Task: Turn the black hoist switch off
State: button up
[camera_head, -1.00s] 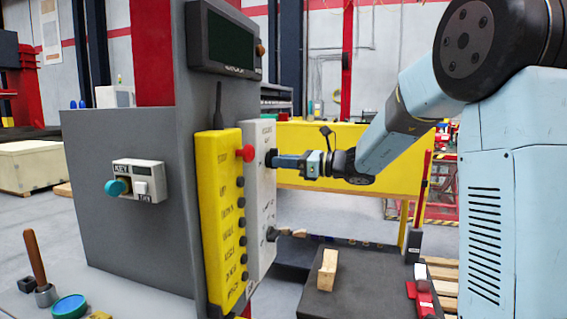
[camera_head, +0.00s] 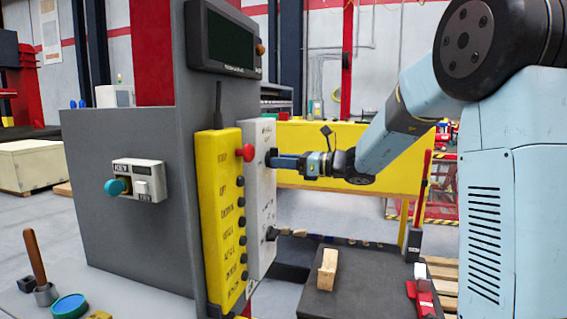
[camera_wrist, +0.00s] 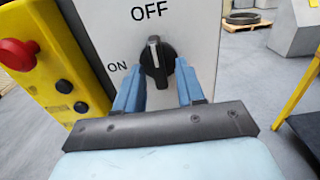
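The black hoist switch (camera_wrist: 157,62) is a rotary knob on a white panel (camera_wrist: 205,20). Its white pointer line points up toward the OFF label, and the ON label is at its left. It also shows in the head view as a dark knob (camera_head: 271,157), partly hidden by my gripper. My gripper (camera_wrist: 160,80) faces the panel with its two blue fingers apart, one on each side of the knob. I cannot tell whether either finger touches it. In the head view my gripper (camera_head: 284,161) is at the panel's upper part.
A yellow button box (camera_head: 222,215) with a red button (camera_head: 247,152) stands just left of the white panel. A second dark knob (camera_head: 271,234) sits lower on the panel. A dark table (camera_head: 360,285) with a wooden block (camera_head: 327,270) is below the arm.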

jog(key=v, duration=1.3)
jog(key=shift+d, duration=0.4)
jog(key=shift+s, duration=0.1)
jog(key=s+a+f+n+g+h, duration=0.25)
jog(key=s+n+h, duration=0.2)
jog(key=s, duration=0.45)
jog(key=s+a+f+n+g+h, duration=0.1)
jog(key=s+f+n+g+h, duration=0.15)
jog(key=s+n, duration=0.5)
jog(key=s+d+f+n+t+h, duration=0.4)
jog(key=s+d+n+h, duration=0.6)
jog(key=s, duration=0.3)
jog(key=shift+d, duration=0.4)
